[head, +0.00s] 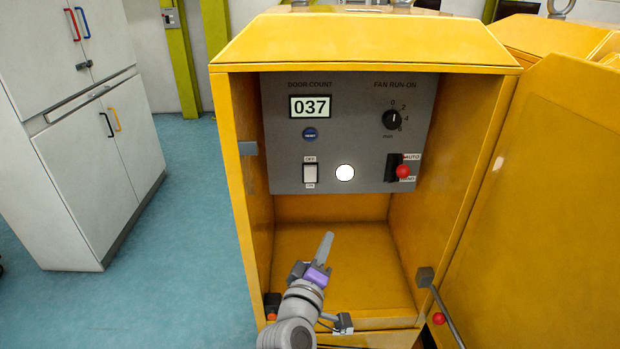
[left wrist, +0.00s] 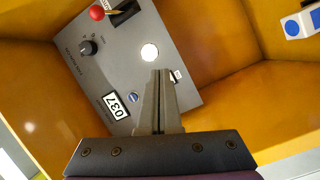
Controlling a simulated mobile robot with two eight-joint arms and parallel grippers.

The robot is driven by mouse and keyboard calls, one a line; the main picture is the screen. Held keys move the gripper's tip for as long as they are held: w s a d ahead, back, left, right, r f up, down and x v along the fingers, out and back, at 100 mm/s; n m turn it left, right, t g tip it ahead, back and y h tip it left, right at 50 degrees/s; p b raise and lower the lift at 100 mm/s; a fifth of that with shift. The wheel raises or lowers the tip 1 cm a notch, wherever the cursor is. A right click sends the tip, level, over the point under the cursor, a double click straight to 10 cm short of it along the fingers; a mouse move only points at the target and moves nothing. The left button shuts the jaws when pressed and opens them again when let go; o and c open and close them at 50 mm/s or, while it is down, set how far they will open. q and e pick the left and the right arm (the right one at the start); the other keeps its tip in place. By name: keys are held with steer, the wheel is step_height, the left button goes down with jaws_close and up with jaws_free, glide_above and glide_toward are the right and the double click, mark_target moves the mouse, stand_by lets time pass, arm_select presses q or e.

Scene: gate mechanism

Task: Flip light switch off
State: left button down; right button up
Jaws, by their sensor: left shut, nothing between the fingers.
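The light switch (head: 310,174) is a white rocker on the lower left of the grey control panel (head: 350,150). It has an OFF label above it and an ON label below it. A round white lamp (head: 345,172) glows to its right. My left gripper (head: 326,242) is inside the yellow cabinet, below and in front of the panel, its fingers shut and empty. In the left wrist view the closed fingertips (left wrist: 160,74) overlap the panel near the lamp (left wrist: 150,52). The switch (left wrist: 175,76) is partly hidden behind them there. My right gripper is not in view.
The yellow cabinet (head: 235,170) stands open, its door (head: 540,210) swung to the right. The panel also bears a counter display (head: 310,106) reading 037, a blue button (head: 310,135), a black dial (head: 391,120) and a red-knobbed lever (head: 403,171). White cupboards (head: 90,150) stand at left.

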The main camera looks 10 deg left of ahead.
mark_target(309, 170)
arm_select(q)
steer(key=shift+w+a+r+n+t+y, duration=0.15)
steer(key=shift+w+a+r+n+y, duration=0.4)
steer(key=shift+n+y, duration=0.7)
steer(key=shift+w+a+r+n+t+y, duration=0.3)
steer(key=shift+a+n+y, duration=0.5)
steer(key=shift+n, duration=0.9)
steer(key=shift+w+a+r+n+t+y, duration=0.1)
steer(key=shift+w+a+r+n+y, duration=0.35)
steer(key=shift+n+y, duration=0.85)
steer(key=shift+f, duration=0.1)
steer(key=p+x, duration=0.1)
steer(key=x, duration=1.3)
steer(key=shift+w+f, duration=0.1)
steer(key=shift+w, duration=0.2)
steer(key=shift+s, duration=0.1)
